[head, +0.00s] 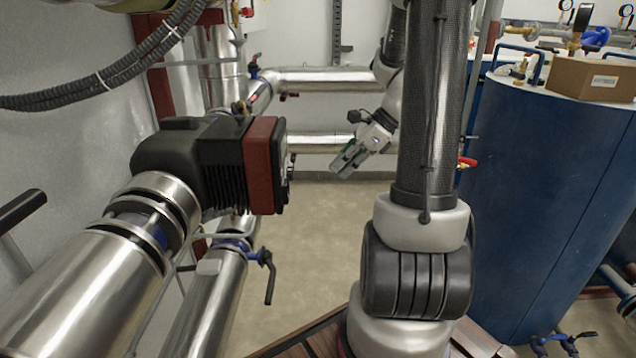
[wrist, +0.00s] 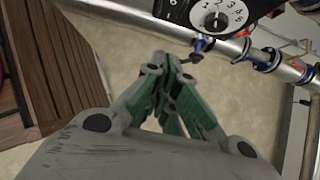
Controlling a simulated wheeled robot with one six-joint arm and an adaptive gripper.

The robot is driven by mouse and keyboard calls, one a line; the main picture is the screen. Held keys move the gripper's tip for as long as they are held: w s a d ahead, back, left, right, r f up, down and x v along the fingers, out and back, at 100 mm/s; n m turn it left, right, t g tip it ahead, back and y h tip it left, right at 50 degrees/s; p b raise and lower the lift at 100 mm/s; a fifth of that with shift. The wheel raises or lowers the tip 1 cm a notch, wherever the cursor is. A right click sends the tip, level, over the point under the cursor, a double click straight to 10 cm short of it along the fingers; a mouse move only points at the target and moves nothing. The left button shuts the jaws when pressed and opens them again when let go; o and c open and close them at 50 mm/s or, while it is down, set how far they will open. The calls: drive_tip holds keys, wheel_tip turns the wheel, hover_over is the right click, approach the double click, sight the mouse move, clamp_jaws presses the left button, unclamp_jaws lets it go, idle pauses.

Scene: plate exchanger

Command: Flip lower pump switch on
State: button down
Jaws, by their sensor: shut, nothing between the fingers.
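A dark pump with a red-brown front housing (head: 263,165) sits on the steel pipe at left in the head view. Its panel faces right and shows only edge-on there. In the wrist view, a dark panel with a white numbered dial (wrist: 224,15) and a central knob is cut off by the top edge. I cannot tell whether it belongs to the lower pump or what its exact setting is. My gripper (head: 346,164) is to the right of the pump, apart from it. In the wrist view, its green-grey fingers (wrist: 163,65) are shut and empty, below and left of the dial.
A blue tank (head: 545,200) with a cardboard box (head: 592,79) on top stands at right. A pipe valve with a dark handle (head: 268,275) is below the pump. Pipes (head: 320,80) run behind my gripper. Wooden boards (wrist: 45,60) show at left in the wrist view. Open floor (head: 320,240) lies between.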

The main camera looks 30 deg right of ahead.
drive_tip(key=w+a+r+x, duration=0.1)
drive_tip(key=x, duration=1.1)
drive_tip(key=shift+w+a, duration=0.2)
drive_tip(key=shift+a, duration=0.4)
drive_tip(key=shift+r, duration=0.1)
drive_tip(key=shift+w+a, duration=0.15)
drive_tip(key=shift+a, duration=0.1)
